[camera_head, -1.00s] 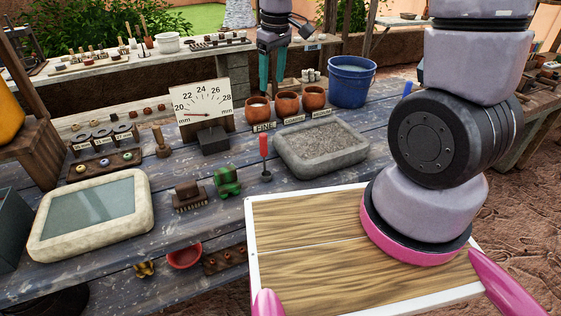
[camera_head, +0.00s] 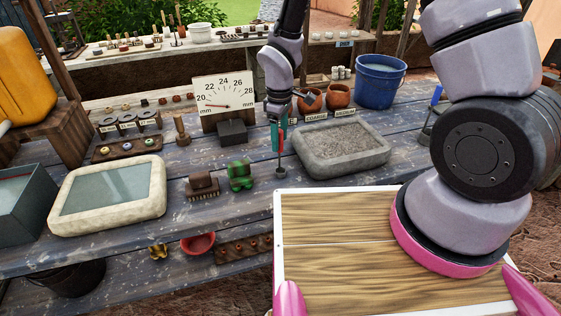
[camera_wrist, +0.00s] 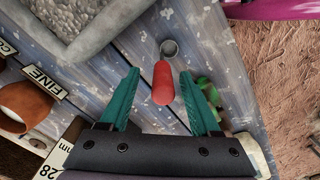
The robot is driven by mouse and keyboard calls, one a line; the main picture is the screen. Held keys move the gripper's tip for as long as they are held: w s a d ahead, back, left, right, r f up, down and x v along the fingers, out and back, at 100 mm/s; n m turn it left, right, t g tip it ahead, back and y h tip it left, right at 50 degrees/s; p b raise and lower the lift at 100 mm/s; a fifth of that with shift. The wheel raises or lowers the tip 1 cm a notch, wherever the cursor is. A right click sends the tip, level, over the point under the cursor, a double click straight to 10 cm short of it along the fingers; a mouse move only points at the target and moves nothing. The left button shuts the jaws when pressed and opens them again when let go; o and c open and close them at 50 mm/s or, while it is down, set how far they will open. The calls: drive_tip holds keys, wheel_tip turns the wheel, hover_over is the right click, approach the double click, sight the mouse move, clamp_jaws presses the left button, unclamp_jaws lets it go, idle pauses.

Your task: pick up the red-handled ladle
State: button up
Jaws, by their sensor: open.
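The red-handled ladle (camera_wrist: 162,84) stands upright on the blue-grey table. In the wrist view its red handle rises between the two teal fingers of my gripper (camera_wrist: 162,90), and its small grey cup (camera_wrist: 169,47) rests on the boards. The fingers are open, with a gap visible on both sides of the handle. In the head view my gripper (camera_head: 277,137) is down at the ladle, and the fingers hide most of the red handle. The ladle's dark cup (camera_head: 280,172) shows below them.
A stone tray of grit (camera_head: 342,152) stands close on the right. A green block (camera_head: 240,175) and a brown brush (camera_head: 202,186) are to the left. Clay pots (camera_head: 338,96), the dial board (camera_head: 222,96) and a blue bucket (camera_head: 380,82) stand behind.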

wheel_tip(320, 180, down, 4)
drive_tip(key=shift+s+f, duration=0.15)
drive_tip(key=shift+f, duration=0.1)
clamp_jaws()
wheel_tip(320, 180, up, 10)
drive_tip(key=shift+r, duration=0.1)
drive_tip(key=c, duration=0.7)
unclamp_jaws()
clamp_jaws()
